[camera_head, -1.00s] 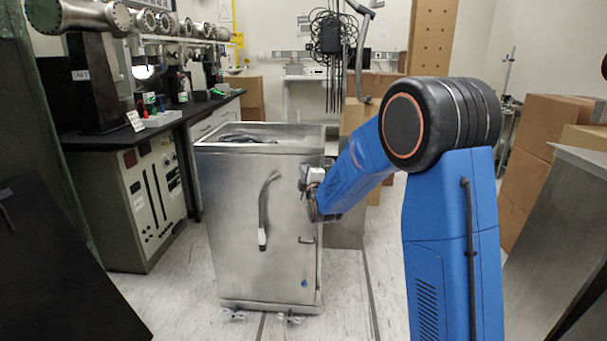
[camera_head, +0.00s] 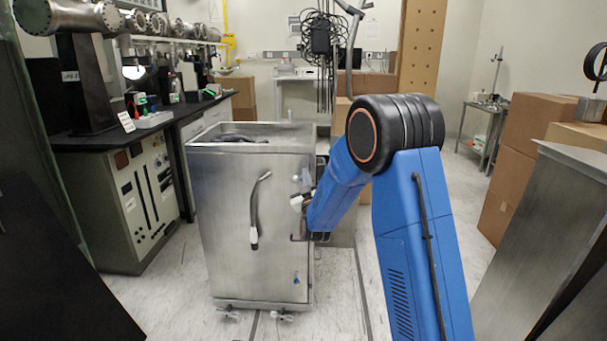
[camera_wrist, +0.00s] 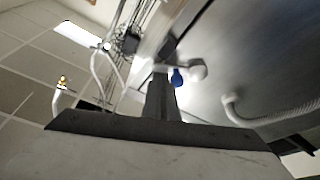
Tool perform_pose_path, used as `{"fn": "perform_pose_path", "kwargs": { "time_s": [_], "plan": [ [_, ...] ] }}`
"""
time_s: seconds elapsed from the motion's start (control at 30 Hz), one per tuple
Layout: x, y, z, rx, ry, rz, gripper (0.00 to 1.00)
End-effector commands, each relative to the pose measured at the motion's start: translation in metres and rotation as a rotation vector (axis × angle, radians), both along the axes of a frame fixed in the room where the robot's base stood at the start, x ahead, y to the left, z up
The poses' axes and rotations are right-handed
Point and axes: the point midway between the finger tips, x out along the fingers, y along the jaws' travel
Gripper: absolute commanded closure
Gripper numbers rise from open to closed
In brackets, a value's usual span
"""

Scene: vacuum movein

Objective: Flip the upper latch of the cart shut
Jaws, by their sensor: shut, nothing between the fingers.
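The metal cart (camera_head: 225,230) stands upright in the middle of the head view. Its upper latch (camera_head: 296,178) shows as a small pale piece near the right edge of the front panel. In the wrist view the latch (camera_wrist: 178,77) has a blue tip, with a round white knob beside it. In the wrist view the dark fingers (camera_wrist: 161,98) appear close to the blue tip; contact cannot be told. The latch's exact angle is unclear.
A hose-like handle (camera_head: 258,210) hangs on the cart's front, left of the latch. A lower blue latch (camera_head: 296,279) sits near the cart's bottom. A black-topped bench (camera_head: 150,130) stands left, and cardboard boxes (camera_head: 528,125) stand right. Floor in front is clear.

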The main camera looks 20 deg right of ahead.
Motion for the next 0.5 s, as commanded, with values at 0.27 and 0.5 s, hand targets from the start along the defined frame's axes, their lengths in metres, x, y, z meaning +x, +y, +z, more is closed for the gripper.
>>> {"fn": "perform_pose_path", "kwargs": {
  "time_s": [0.27, 0.5],
  "plan": [
    [-0.002, -0.005, -0.011, 0.196, -0.063, 0.001, 1.0],
    [-0.003, -0.008, -0.016, 0.222, -0.071, 0.0, 1.0]
  ]
}}
